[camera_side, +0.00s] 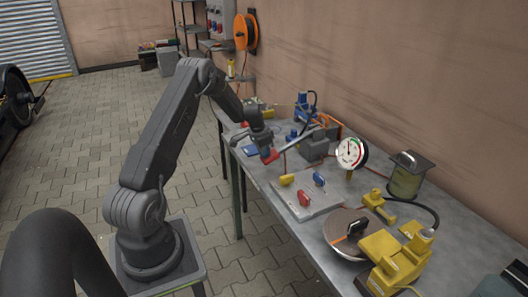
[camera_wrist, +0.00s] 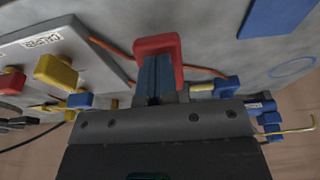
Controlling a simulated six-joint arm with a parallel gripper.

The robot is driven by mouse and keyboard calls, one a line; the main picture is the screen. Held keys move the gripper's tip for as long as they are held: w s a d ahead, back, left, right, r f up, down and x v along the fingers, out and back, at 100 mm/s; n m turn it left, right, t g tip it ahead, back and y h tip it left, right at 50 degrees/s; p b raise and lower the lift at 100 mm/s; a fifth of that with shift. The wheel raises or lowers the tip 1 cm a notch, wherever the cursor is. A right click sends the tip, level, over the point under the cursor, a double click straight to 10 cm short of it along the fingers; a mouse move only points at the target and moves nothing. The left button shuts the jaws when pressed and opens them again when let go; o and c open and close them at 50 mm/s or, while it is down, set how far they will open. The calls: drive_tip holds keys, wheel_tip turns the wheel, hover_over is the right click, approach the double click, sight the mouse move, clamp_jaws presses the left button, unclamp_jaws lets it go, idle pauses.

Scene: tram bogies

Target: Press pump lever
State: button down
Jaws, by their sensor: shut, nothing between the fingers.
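My gripper (camera_wrist: 156,75) is shut and empty above the left part of the workbench in the side view (camera_side: 266,150). A red U-shaped handle (camera_wrist: 158,44) lies right at the closed fingertips in the wrist view. It shows as a small red piece (camera_side: 270,156) under the fingertips in the side view. I cannot tell whether this handle is the pump lever, or whether the fingers touch it. A blue fitting (camera_wrist: 228,87) sits just right of the fingers in the wrist view. A round pressure gauge (camera_side: 350,152) stands on the bench, its needle too small to read.
A light board (camera_side: 290,208) with yellow, red and blue handles lies nearby on the bench (camera_side: 262,178). It carries a label in the wrist view (camera_wrist: 48,42). Behind stand a blue device (camera_side: 308,105) and a grey box (camera_side: 315,148). A yellow unit (camera_side: 382,252) stands at the front.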

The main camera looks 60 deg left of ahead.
drive_tip(key=shift+d+f, duration=0.1)
drive_tip(key=shift+f, duration=0.2)
drive_tip(key=shift+s+r, duration=0.1)
drive_tip(key=shift+r, duration=0.2)
drive_tip(key=s+r, duration=0.7)
drive_tip(key=r, duration=0.4)
drive_tip(key=shift+s+r, duration=0.25)
drive_tip(key=shift+r, duration=0.05)
idle(0.5)
drive_tip(key=w+r, duration=0.7)
drive_tip(key=r, duration=0.6)
drive_tip(key=shift+d+r, duration=0.2)
drive_tip(key=shift+d, duration=0.05)
